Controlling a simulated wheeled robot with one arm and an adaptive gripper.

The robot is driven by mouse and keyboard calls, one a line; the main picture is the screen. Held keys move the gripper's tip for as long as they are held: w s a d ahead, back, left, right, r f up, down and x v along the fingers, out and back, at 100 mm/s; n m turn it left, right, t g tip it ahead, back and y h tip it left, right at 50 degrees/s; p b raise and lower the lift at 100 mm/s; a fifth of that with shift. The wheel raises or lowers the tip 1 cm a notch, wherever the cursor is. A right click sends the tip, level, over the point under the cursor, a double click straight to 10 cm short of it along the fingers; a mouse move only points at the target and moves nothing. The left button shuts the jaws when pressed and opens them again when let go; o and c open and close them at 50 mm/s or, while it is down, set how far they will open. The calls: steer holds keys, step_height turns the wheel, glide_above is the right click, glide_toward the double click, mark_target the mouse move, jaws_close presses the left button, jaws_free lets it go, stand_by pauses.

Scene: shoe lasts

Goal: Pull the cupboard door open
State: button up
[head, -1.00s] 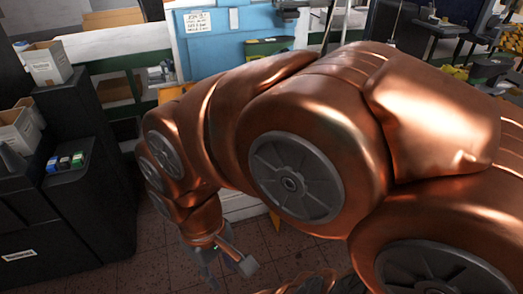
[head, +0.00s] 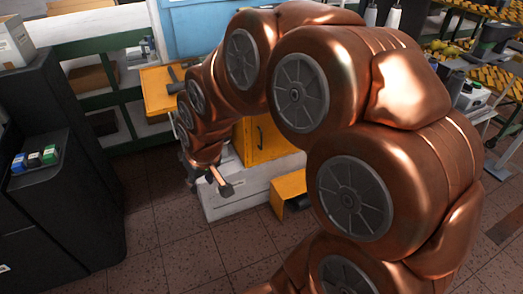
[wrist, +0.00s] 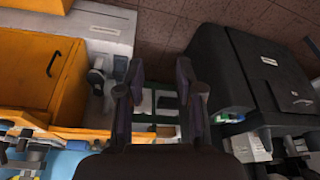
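The orange cupboard (head: 285,145) stands on a pale base beyond my arm in the head view. Its door shows a dark curved handle (head: 259,133), and the door looks shut; my arm hides part of the cupboard. In the wrist view the orange door (wrist: 30,80) is at the left, with its dark handle (wrist: 52,62) visible. My gripper (head: 209,184) is left of the cupboard in the head view, apart from the handle. In the wrist view my gripper (wrist: 160,75) has its two fingers spread, with nothing held between them.
A black cabinet (head: 95,190) stands at the left, with small coloured boxes (head: 36,157) on it. The pale base (head: 235,200) juts out below the cupboard, with an orange piece (head: 289,190) at its front. Tiled floor (head: 165,255) is open in the foreground.

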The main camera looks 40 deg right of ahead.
steer(key=w+d+f+t+b, duration=0.4)
steer(key=w+d+f+b, duration=0.45)
steer(key=w+f, duration=0.4)
steer(key=m+t+h+b, duration=0.6)
steer(key=t+h+b, duration=0.25)
steer(key=b, duration=1.45)
glide_above(261, 148)
steer(key=shift+g+h, duration=0.25)
steer(key=shift+w+d+f, duration=0.1)
steer(key=shift+d+f, duration=0.05)
steer(key=shift+f, duration=4.4)
steer(key=shift+w+d+f, duration=0.1)
steer(key=shift+f, duration=4.45)
jaws_close()
